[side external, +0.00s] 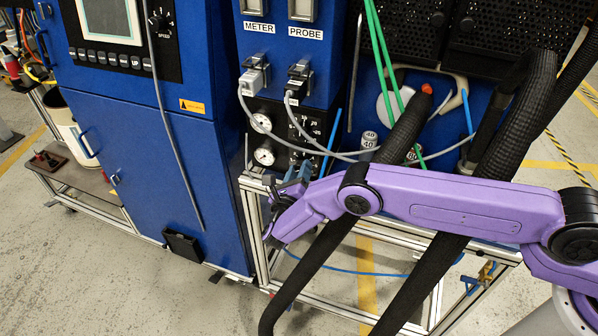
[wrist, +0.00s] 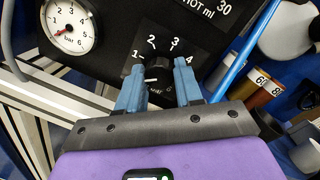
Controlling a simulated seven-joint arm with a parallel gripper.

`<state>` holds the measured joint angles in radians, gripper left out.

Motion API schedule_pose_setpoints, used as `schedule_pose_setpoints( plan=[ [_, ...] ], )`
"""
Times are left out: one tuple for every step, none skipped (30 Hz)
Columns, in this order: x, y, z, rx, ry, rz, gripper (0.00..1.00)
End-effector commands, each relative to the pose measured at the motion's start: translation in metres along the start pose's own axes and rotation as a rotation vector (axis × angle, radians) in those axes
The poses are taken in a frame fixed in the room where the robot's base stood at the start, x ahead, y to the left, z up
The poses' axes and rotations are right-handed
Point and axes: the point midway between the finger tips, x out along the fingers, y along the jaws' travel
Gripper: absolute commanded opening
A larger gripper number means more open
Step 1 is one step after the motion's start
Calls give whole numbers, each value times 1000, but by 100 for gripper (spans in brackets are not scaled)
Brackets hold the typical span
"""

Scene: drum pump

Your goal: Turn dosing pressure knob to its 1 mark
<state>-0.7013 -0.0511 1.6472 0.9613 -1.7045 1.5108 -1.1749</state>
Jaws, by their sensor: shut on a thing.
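The black dosing pressure knob (wrist: 160,76) sits on a black panel in the wrist view, with printed marks 1, 2, 3, 4 and 6 visible around it. My gripper (wrist: 159,66) has its two blue fingers on either side of the knob and is shut on it. A short white pointer line (wrist: 151,80) on the knob points left, below the 1 mark (wrist: 136,54), toward the left finger. The fingers hide part of the scale. In the side view my gripper (side external: 285,188) is at the lower part of the gauge panel, and I cannot make out the knob there.
A white pressure gauge (wrist: 70,25) is left of the knob. A blue tube (wrist: 243,50) and labelled weights or cylinders (wrist: 262,85) lie right of it. In the side view, grey cables (side external: 325,152) hang above my gripper and black hoses (side external: 400,140) run close to my arm.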

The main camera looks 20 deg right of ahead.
Motion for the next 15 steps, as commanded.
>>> schedule_pose_setpoints(
  plan=[
    [-1, 0, 0, 34, -3, -4, 5],
    [0, 0, 0, 56, -4, -6, 5],
    [-1, 0, -1, 89, -7, -8, 5],
    [-1, 0, -1, 113, -9, -10, 5],
    [-1, 0, -1, 139, -11, -11, 5],
    [-1, 0, -1, 173, -14, -14, 5],
    [-1, 0, -1, 199, -16, -16, 5],
    [-1, 0, -1, 224, -18, -18, 5],
    [-1, 0, -1, 258, -21, -21, 5],
    [-1, 0, -1, 283, -23, -23, 5],
    [-1, 0, -1, 308, -25, -25, 5],
    [-1, 0, -1, 339, -28, -27, 5],
    [-1, 0, -1, 361, -29, -29, 5],
    [-1, 0, -1, 383, -31, -30, 5],
    [-1, 1, -1, 412, -33, -33, 5]
  ],
)
